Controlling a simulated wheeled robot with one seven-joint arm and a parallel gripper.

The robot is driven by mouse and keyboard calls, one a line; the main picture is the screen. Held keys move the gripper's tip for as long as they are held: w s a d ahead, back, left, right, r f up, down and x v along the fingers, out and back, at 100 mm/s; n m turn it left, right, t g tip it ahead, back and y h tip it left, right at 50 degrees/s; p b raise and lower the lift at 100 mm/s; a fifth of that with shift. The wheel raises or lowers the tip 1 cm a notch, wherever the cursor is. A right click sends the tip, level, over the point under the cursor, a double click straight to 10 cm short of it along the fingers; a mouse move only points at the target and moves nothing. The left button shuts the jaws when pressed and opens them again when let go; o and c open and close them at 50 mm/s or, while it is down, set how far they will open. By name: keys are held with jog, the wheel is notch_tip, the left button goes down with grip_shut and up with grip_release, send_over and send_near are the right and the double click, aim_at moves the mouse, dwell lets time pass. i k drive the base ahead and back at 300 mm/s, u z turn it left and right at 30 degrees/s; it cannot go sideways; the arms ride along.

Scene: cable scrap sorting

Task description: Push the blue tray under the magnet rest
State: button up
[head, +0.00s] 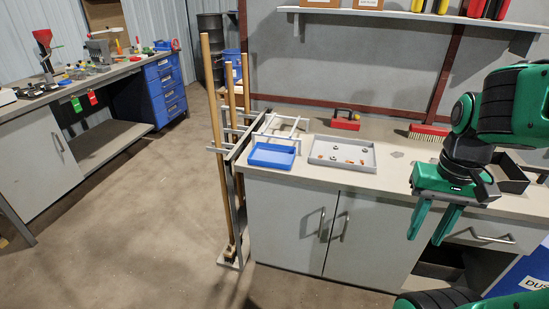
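The blue tray (272,155) lies at the left end of the grey workbench, near its front edge, and looks empty. A white frame of thin bars (288,122), which looks like the magnet rest, stands just behind it. The tray shows in front of the frame; whether its back edge touches or passes under the bars I cannot tell. My gripper (424,240) hangs at the right, in front of the bench edge, with its two green fingers apart and nothing between them. It is well to the right of the blue tray.
A grey tray (327,163) with several small scraps lies right of the blue tray. A red block with a dark handle (345,120) and a red brush (428,132) stand behind. A dark box (512,176) sits at the right. Wooden poles (213,120) stand at the bench's left end.

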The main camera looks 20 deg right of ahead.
aim_at(269, 156)
jog(key=z, duration=0.1)
jog(key=i, duration=0.95)
jog(key=u, duration=0.3)
